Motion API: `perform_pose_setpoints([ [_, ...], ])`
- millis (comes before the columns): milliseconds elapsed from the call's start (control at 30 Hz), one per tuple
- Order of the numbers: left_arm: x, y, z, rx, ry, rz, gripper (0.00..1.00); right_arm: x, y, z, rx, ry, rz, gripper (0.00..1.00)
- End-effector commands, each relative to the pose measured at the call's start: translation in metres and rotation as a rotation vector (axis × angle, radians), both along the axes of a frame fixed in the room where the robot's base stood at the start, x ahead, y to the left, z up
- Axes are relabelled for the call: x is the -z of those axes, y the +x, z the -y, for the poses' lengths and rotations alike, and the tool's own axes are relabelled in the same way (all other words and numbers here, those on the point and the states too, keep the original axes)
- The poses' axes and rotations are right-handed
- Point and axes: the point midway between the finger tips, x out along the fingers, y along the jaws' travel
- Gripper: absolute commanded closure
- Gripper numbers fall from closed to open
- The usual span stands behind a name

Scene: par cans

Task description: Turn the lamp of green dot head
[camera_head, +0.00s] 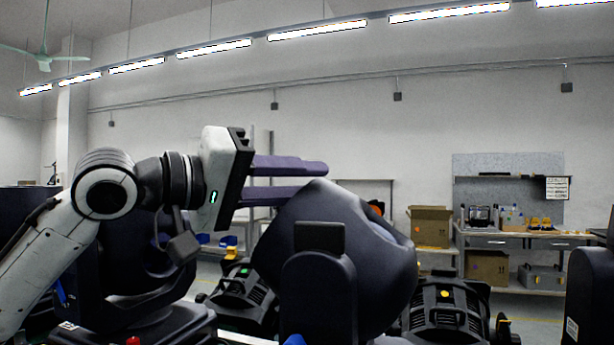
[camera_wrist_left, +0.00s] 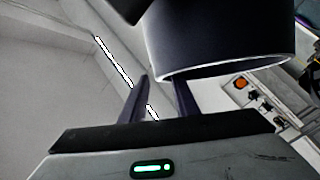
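A black housing with a green dot (camera_head: 244,272) on its back stands behind the front row in the head view, low and left of the middle. A large dark rounded lamp (camera_head: 385,255) in a dark yoke (camera_head: 318,295) stands nearer; a blue spot (camera_head: 294,340) shows at its foot. My left gripper (camera_head: 318,180) is open, its purple fingers level and pointing right at this lamp's upper left edge. Contact cannot be told. My right gripper is out of view.
Another dark head (camera_head: 130,270) with a red dot (camera_head: 133,341) stands under my left arm. A housing with a yellow dot (camera_head: 445,310) is right of the middle. A dark unit (camera_head: 590,290) stands at the right edge. Shelves and a cardboard box (camera_head: 430,226) are farther back.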

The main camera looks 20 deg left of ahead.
Motion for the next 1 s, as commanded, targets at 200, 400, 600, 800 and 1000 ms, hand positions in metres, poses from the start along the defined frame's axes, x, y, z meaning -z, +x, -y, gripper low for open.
perform_pose_setpoints([
  [200, 0.0001, 0.0084, 0.0059, 0.000, 0.001, 0.001, 0.72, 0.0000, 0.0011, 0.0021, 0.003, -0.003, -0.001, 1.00],
  [400, 0.0004, 0.0084, 0.0058, 0.000, 0.001, 0.001, 0.72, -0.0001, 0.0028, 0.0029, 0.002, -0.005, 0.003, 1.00],
  [600, 0.0003, 0.0083, 0.0056, 0.000, 0.002, 0.001, 1.00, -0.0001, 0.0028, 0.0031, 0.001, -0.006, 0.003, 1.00],
  [800, -0.0002, 0.0082, 0.0054, -0.001, 0.002, 0.002, 1.00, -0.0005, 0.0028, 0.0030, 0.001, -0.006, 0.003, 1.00],
  [1000, -0.0036, 0.0114, -0.0002, -0.017, 0.027, 0.001, 1.00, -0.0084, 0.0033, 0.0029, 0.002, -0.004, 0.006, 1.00],
])
